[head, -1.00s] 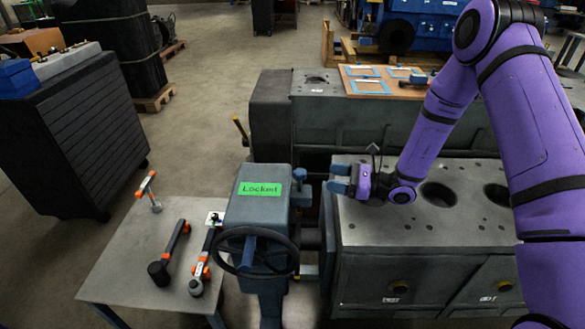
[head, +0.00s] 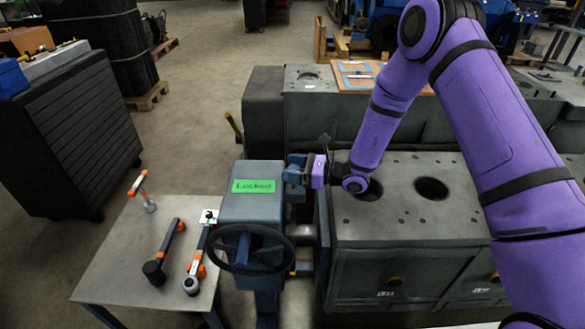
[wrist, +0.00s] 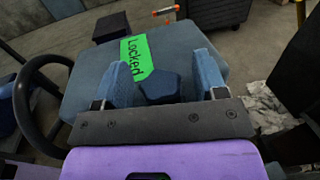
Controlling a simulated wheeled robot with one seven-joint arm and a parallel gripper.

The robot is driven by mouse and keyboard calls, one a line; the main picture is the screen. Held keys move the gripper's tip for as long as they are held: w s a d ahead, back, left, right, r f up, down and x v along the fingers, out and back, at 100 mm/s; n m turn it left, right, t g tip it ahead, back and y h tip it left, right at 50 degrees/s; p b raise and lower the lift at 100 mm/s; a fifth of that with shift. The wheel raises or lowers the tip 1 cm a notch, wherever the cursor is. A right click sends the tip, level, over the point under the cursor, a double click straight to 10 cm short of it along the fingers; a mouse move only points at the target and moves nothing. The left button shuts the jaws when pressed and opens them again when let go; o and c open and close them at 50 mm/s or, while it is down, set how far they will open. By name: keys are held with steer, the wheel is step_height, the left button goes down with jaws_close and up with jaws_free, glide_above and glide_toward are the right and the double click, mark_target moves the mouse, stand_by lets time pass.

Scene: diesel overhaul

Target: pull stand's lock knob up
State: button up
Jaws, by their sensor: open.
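The stand (head: 252,207) is a blue-grey box with a green label (head: 253,186) reading "Locked" and a black handwheel (head: 249,250) on its front. Its dark blue, faceted lock knob (wrist: 160,89) shows in the wrist view, between the two blue fingers of my gripper (wrist: 162,80). The fingers are open, one on each side of the knob, with a gap visible at least on the right side. In the head view my gripper (head: 293,170) is at the stand's right side, and the fingers hide the knob.
A grey engine block (head: 400,215) with large round bores stands close to the right of the stand. A low table (head: 125,255) with several orange-and-black tools is to the left. A dark tool cabinet (head: 75,130) stands at the far left.

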mark_target(293, 168)
jaws_close()
steer(key=shift+w+r, duration=0.1)
steer(key=shift+r, duration=1.9)
jaws_free()
steer(key=shift+d, duration=0.1)
steer(key=v, duration=1)
steer(key=shift+d, duration=0.3)
